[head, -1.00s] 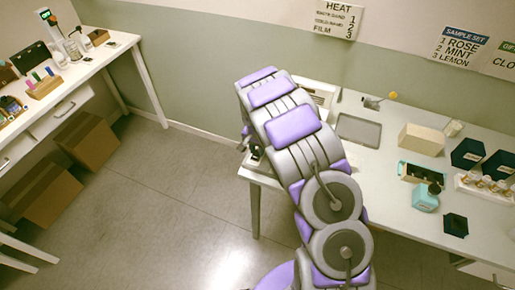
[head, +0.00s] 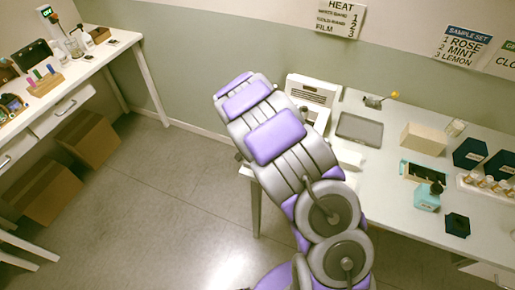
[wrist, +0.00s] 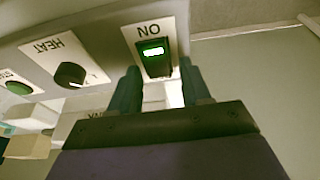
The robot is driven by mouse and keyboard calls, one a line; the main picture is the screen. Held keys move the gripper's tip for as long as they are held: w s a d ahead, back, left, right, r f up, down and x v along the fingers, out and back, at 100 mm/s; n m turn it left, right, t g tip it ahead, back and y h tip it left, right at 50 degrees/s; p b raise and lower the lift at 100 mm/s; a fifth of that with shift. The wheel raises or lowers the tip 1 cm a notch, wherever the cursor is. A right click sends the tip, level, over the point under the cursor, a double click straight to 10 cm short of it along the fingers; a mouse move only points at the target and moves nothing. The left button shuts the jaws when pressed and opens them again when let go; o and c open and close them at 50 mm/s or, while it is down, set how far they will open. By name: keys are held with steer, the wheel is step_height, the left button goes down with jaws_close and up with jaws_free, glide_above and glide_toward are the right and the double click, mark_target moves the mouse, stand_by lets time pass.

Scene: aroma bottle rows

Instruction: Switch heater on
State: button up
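The heater (head: 314,91) is a white box at the back left end of the right-hand table, partly hidden by my arm in the head view. In the wrist view its panel (wrist: 105,52) appears upside down. A black switch (wrist: 154,58) labelled ON shows a lit green window. A black HEAT knob (wrist: 70,74) and a green round button (wrist: 18,88) sit to its left. My gripper (wrist: 160,76) has its two dark fingers apart with nothing between them, their tips just below the switch in the picture. I cannot tell if they touch it. In the head view my gripper is hidden.
A teal bottle (head: 427,197) and dark boxes (head: 469,153) are further right.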

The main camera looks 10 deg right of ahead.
steer(key=shift+o, duration=0.3)
steer(key=shift+r, duration=0.1)
steer(key=p+v, duration=0.2)
steer(key=v, duration=1.5)
steer(key=shift+a, duration=0.1)
